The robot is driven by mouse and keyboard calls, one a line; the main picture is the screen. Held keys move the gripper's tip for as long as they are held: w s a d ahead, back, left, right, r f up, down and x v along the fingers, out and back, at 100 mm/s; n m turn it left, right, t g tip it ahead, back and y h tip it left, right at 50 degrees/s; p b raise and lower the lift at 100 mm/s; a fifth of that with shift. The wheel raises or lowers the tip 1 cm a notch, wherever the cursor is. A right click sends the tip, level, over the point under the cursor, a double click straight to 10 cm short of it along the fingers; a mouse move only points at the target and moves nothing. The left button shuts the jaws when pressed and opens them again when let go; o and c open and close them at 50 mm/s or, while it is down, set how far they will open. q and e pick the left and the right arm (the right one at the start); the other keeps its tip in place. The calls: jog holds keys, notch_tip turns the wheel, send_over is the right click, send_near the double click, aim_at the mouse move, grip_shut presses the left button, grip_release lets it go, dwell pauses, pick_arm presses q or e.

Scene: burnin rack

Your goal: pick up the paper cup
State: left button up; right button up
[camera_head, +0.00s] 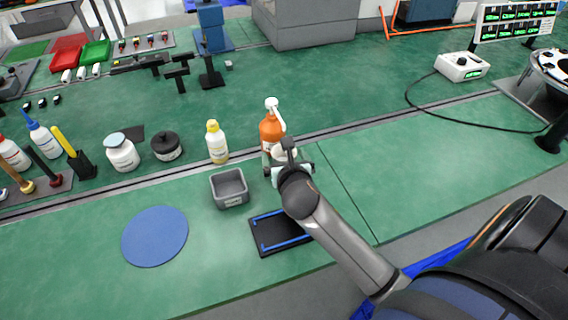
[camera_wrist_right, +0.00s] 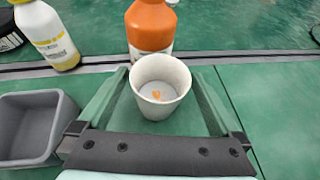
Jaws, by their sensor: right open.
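The white paper cup (camera_wrist_right: 160,106) stands upright between the two fingers of my right gripper (camera_wrist_right: 162,74) in the right wrist view. There is a visible gap between the cup and each finger, so the gripper is open around it. I see into the cup from above, with a small orange patch inside. In the head view my right gripper (camera_head: 288,168) hides most of the cup, just in front of the orange bottle. My left gripper is not in view.
The orange bottle (camera_head: 270,131) with a white pump stands right behind the cup. A yellow-capped bottle (camera_head: 217,143) and a grey bin (camera_head: 229,203) are to the left. A black tray with blue strips (camera_head: 264,241) lies in front. The green mat to the right is clear.

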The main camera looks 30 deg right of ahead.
jog(key=c, duration=1.3)
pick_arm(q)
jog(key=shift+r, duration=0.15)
